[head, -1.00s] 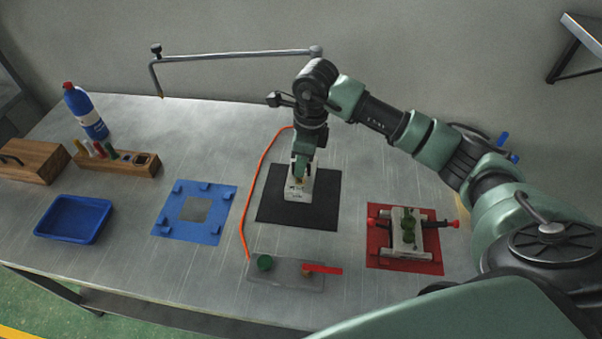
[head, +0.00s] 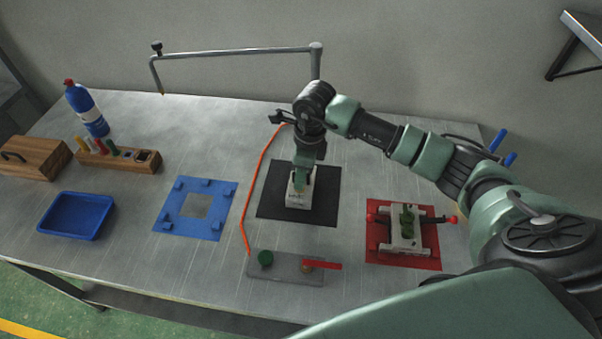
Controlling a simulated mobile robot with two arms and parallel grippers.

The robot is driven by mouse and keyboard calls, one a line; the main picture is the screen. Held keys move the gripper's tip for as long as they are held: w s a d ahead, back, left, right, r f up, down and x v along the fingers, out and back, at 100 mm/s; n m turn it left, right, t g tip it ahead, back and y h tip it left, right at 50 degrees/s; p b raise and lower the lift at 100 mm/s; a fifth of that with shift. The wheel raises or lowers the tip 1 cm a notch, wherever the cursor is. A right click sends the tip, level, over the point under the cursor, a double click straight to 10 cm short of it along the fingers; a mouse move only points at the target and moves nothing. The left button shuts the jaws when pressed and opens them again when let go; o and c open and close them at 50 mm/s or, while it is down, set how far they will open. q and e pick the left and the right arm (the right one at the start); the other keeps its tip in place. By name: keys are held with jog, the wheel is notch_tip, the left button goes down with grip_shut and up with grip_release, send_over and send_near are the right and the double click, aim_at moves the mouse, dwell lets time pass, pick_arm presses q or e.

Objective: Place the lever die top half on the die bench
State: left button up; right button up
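My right gripper (head: 302,180) points down over the black mat (head: 270,207) in the middle of the table. Its fingers are closed around a pale block (head: 297,200), which looks like a die half. The block is upright over the mat; I cannot tell whether it touches it. The fingertips are partly hidden against the block. Another pale die part (head: 406,238) with green shapes on top and red-tipped handles at its sides sits on the red mat (head: 396,264) to the right. I cannot tell which surface is the die bench. My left gripper is out of view.
A grey plate (head: 284,270) with a green knob and red lever lies in front, with an orange hose running beside the black mat. Left are a blue frame (head: 168,228), a blue tray (head: 76,215), a wooden holder (head: 120,160) and a bottle (head: 86,108). A metal arm spans the back.

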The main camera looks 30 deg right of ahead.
jog(key=shift+r, duration=0.25)
jog(key=shift+d+r, duration=0.1)
jog(key=shift+r, duration=0.25)
notch_tip(320, 180, up, 11)
jog(key=d+b, duration=0.1)
jog(key=b, duration=0.2)
jog(key=shift+s, duration=0.45)
